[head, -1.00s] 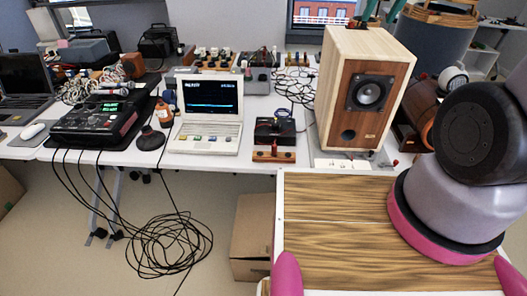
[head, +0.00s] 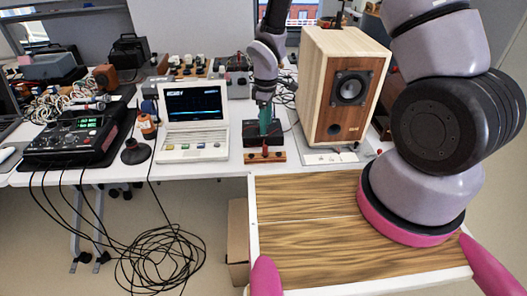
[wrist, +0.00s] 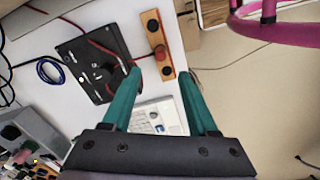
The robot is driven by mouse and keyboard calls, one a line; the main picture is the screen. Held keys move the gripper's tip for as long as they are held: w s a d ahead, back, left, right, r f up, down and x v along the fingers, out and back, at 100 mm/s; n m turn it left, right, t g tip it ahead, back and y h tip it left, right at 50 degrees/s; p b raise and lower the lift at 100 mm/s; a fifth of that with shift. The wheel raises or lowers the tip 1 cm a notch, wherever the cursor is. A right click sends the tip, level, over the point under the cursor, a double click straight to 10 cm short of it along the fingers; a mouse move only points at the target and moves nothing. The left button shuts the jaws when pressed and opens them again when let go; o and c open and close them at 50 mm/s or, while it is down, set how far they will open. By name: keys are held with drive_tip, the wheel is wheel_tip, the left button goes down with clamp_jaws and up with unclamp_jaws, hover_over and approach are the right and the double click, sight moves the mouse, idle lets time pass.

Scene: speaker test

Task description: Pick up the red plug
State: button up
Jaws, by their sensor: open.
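A small red piece, likely the red plug (wrist: 160,52), sits at the middle of a narrow wooden strip (wrist: 153,24) with dark ends. The strip also shows in the head view (head: 279,157), in front of a black box (head: 253,134) on the white table. My gripper (wrist: 160,78), with teal fingers, is open and empty. In the wrist view its fingertips lie on either side of the strip's near end, with the red piece beyond them. In the head view my gripper (head: 265,125) points down over the black box; its exact height is unclear.
A wooden speaker (head: 342,90) stands close on the right. A white laptop-like instrument (head: 194,125) stands on the left. Red wires cross the black box (wrist: 84,75). A small red item (head: 379,152) lies near the table's right front edge. Cables (head: 160,255) lie on the floor.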

sight(265, 146)
wheel_tip(265, 146, down, 11)
drive_tip(key=shift+a+r, duration=0.1)
drive_tip(key=shift+r, duration=0.05)
idle(0.4)
clamp_jaws()
